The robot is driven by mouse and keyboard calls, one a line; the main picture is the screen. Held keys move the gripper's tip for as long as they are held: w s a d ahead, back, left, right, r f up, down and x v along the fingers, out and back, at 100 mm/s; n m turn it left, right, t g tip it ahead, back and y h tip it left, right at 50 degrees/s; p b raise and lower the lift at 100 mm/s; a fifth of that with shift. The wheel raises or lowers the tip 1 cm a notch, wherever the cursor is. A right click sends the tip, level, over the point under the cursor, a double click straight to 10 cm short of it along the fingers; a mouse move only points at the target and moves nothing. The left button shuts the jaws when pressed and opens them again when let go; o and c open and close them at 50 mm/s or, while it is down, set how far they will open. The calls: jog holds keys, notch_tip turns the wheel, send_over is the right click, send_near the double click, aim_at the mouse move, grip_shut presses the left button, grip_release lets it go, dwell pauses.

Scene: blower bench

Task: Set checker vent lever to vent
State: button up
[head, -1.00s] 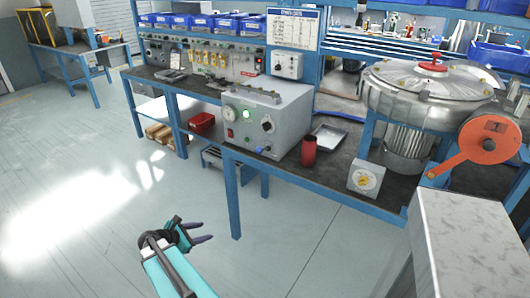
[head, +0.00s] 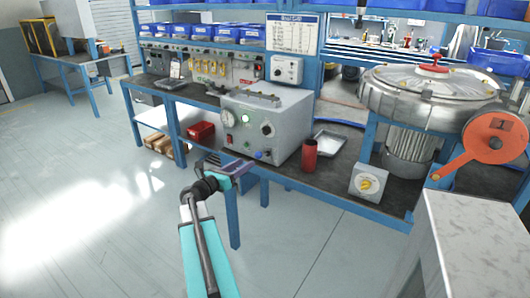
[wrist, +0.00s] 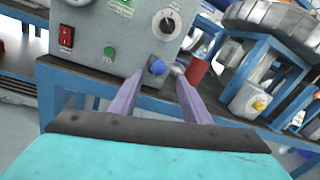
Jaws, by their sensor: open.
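The checker is a grey box (head: 268,122) on the bench, with a gauge, a lit green lamp, a dark round knob and a red switch. Its vent lever appears to be the blue-tipped part (head: 258,155) low on the front, at the right; the blue tip also shows in the wrist view (wrist: 157,67). My gripper (head: 230,161) is open and empty in front of the box. In the wrist view its two purple fingers (wrist: 158,80) point at the panel, with the blue tip appearing between their ends. They look apart from it. The lever's setting and labels are unreadable.
A red cylinder (head: 310,155) stands just right of the checker, with a metal tray (head: 330,142) behind it. A small box with a yellow knob (head: 368,184) and a large metal vessel (head: 428,95) are farther right. The floor before the bench is clear.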

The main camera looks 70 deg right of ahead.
aim_at(264, 154)
jog(key=shift+p+x, duration=0.65)
jog(key=shift+x, duration=6.2)
jog(key=shift+c, duration=0.5)
